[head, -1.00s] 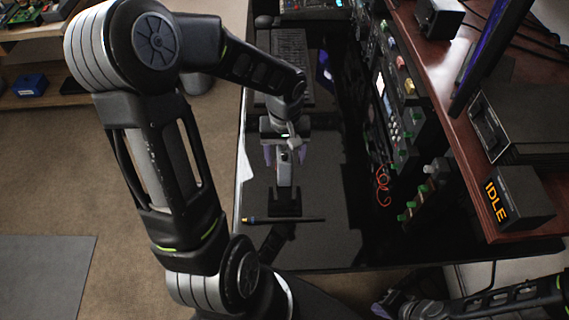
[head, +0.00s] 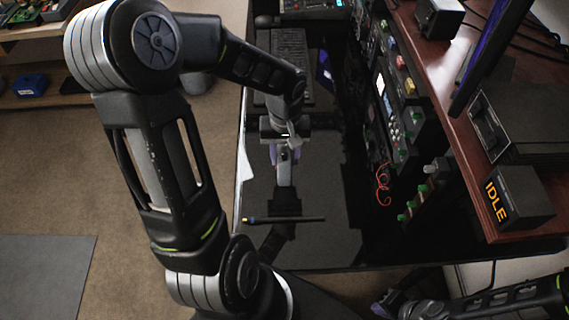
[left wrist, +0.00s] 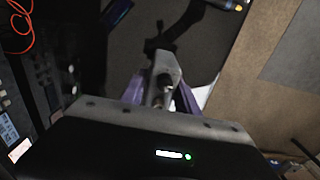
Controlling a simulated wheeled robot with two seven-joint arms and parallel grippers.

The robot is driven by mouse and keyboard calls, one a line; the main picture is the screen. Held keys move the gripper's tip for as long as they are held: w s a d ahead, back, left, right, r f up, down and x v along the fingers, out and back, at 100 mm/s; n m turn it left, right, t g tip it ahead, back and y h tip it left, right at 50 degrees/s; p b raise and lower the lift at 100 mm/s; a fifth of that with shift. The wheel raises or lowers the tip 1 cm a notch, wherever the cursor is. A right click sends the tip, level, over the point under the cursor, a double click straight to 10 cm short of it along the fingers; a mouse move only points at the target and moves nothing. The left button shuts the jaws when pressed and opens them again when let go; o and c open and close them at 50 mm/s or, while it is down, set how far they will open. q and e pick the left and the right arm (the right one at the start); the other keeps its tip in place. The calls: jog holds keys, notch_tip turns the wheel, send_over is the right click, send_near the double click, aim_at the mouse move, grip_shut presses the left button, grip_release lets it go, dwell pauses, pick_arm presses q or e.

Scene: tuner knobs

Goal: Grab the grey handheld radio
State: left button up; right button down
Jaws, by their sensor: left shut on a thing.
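The grey handheld radio (head: 285,172) is upright above the dark desk in the head view, over a black base (head: 285,203). I cannot tell whether it touches that base. My left gripper (head: 285,155) has its purple fingers closed on the two sides of the radio. In the left wrist view the radio's grey body (left wrist: 163,72) shows between the purple fingers, with its lower part hidden by the gripper housing. My right gripper (head: 384,305) is low at the bottom edge in the head view, away from the radio, and its jaws are unclear.
A keyboard (head: 290,55) is behind. A rack with knobs (head: 405,125) and a red cable (head: 383,185) are to the right. An IDLE box (head: 515,200) sits on the wooden shelf.

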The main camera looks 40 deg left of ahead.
pick_arm(q)
grip_shut()
notch_tip(320, 180, up, 10)
jog(key=shift+r, duration=0.1)
dwell(0.5)
dwell(0.6)
